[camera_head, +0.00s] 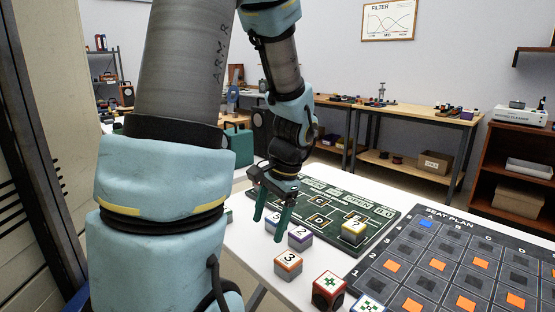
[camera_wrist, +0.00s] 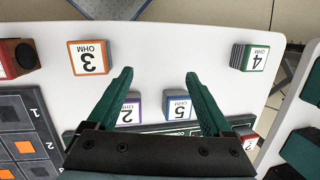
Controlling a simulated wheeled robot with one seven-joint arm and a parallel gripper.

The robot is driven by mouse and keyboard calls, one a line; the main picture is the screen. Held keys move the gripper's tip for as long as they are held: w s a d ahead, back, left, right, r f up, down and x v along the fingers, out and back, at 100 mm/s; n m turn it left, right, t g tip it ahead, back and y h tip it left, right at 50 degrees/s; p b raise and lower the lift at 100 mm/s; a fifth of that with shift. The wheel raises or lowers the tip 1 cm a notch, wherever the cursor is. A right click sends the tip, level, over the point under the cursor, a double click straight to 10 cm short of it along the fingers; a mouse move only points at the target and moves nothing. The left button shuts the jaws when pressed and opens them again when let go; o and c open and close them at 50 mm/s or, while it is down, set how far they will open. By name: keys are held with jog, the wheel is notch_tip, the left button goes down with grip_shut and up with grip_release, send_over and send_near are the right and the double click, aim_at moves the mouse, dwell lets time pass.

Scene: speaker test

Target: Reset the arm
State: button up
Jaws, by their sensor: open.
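My arm reaches down over the white table (camera_head: 237,236) in the head view. My gripper (camera_head: 271,222) is open and empty, its two green fingers pointing down above the table. In the wrist view my gripper (camera_wrist: 160,75) has its fingers spread wide. The block marked 2 (camera_wrist: 130,107) and the block marked 5 (camera_wrist: 178,106) show between and beyond the fingers, each partly hidden. The head view also shows the 2 block (camera_head: 300,237) just right of the fingers. Whether the fingers touch any block cannot be told, but none is held.
A block marked 3 (camera_head: 288,264) and a red block (camera_head: 328,290) stand near the front edge. A block marked 4 (camera_wrist: 250,57) stands apart. A green board (camera_head: 375,235) bears a yellow-edged block (camera_head: 354,229). A dark seat-plan board (camera_head: 450,275) lies at right.

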jog(key=s+a+n+h, duration=0.1)
jog(key=n, duration=0.1)
jog(key=s+a+f+n+t+h+b, duration=0.1)
jog(key=a+n, duration=0.1)
jog(key=n, duration=0.1)
jog(key=s+a+f+n+b, duration=0.1)
jog(key=n, duration=0.2)
jog(key=shift+s+a+f+h, duration=0.2)
jog(key=shift+s+a+h, duration=0.05)
jog(key=shift+s+h, duration=0.15)
jog(key=shift+s+a+r+n+t, duration=0.1)
jog(key=shift+a+r+n+t, duration=0.15)
jog(key=shift+r+n, duration=0.25)
notch_tip(320, 180, up, 13)
jog(key=p, duration=1.4)
jog(key=shift+r, duration=0.2)
